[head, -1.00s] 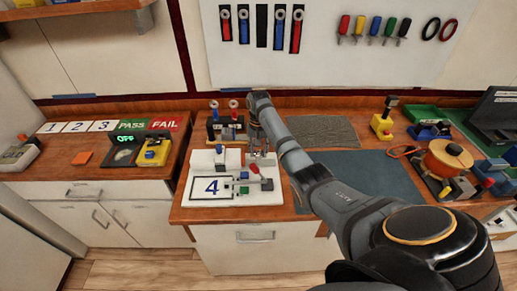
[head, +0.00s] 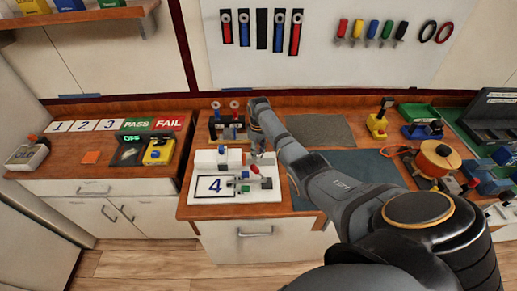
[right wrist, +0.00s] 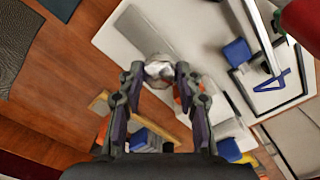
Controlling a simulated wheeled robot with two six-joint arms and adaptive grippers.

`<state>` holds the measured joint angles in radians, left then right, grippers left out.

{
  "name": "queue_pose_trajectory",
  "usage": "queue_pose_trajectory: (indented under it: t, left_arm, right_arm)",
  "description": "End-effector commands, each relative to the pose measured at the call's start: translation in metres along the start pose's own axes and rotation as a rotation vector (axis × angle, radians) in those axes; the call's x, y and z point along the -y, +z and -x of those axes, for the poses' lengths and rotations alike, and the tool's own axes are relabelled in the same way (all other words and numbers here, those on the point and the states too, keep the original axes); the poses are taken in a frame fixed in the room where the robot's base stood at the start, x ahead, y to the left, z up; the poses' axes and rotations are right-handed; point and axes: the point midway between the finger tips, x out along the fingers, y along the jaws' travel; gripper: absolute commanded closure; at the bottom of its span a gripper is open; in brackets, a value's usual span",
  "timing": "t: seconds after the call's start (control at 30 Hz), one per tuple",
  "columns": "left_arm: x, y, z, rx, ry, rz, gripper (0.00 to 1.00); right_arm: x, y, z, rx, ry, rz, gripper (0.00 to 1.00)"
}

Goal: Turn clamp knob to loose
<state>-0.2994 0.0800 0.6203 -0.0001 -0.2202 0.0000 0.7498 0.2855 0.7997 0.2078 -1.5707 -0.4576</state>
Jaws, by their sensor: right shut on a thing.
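My right gripper (right wrist: 159,80) is shut on a silver, faceted clamp knob (right wrist: 159,68) in the right wrist view, with one fingertip on each side of it. The knob is at the edge of a white fixture board (right wrist: 115,35). In the head view the right gripper (head: 258,149) is low at the back right of this white board (head: 240,196), which bears a printed 4. The arm and fingers largely hide the knob there, and its turned position cannot be read. My left gripper is not in view.
A red-ended lever (head: 256,169) and a blue block (head: 222,149) are on the board close to the gripper. A stand with red- and blue-topped pieces (head: 227,127) is just behind. Grey mats (head: 360,168) lie to the right, with an orange spool (head: 436,158) beyond.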

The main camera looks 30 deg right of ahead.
Motion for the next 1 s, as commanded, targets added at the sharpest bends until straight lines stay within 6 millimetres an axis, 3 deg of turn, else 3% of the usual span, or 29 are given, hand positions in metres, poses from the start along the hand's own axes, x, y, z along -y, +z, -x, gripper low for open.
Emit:
queue_pose_trajectory:
  t: [1.0]
  left_arm:
    - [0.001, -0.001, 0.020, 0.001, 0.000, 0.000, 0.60]
  right_arm:
    - [-0.001, -0.001, 0.001, -0.002, 0.003, 0.925, 0.97]
